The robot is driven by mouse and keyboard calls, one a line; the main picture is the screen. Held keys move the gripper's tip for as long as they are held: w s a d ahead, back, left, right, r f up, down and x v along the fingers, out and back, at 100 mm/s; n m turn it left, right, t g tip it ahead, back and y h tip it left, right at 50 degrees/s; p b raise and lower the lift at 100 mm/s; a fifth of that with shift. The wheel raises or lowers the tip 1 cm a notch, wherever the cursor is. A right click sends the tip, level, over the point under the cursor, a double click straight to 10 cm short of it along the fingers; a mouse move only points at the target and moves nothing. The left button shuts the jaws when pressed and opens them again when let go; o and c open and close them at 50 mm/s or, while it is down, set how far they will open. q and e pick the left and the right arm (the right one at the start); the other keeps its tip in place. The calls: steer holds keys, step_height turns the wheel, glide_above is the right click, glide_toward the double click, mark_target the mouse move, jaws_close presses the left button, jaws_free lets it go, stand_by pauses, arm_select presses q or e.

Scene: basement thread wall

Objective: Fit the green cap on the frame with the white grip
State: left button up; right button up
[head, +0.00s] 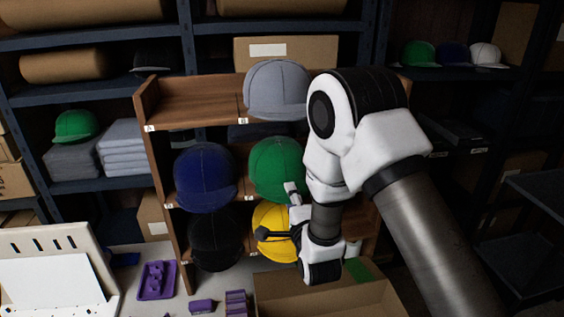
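A green cap (276,167) sits in the middle row of the wooden rack (165,158), above a yellow cap (272,222). My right gripper (277,212) is in front of these two caps, with its fingers spread apart and nothing seen between them. Its fingers overlap the lower edge of the green cap in the picture; I cannot tell whether they touch it. Other green caps lie on the left shelf (77,125) and the upper right shelf (417,54). I cannot make out a frame with a white grip. My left gripper is out of view.
The rack also holds grey (277,90), blue (205,178) and black (213,240) caps. An open cardboard box (290,295) stands below my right gripper. Purple parts (157,280) and a white slotted panel (50,275) are at lower left. My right arm hides the rack's right side.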

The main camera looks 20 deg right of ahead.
steer(key=shift+c, duration=0.3)
steer(key=shift+w, duration=0.1)
jaws_close()
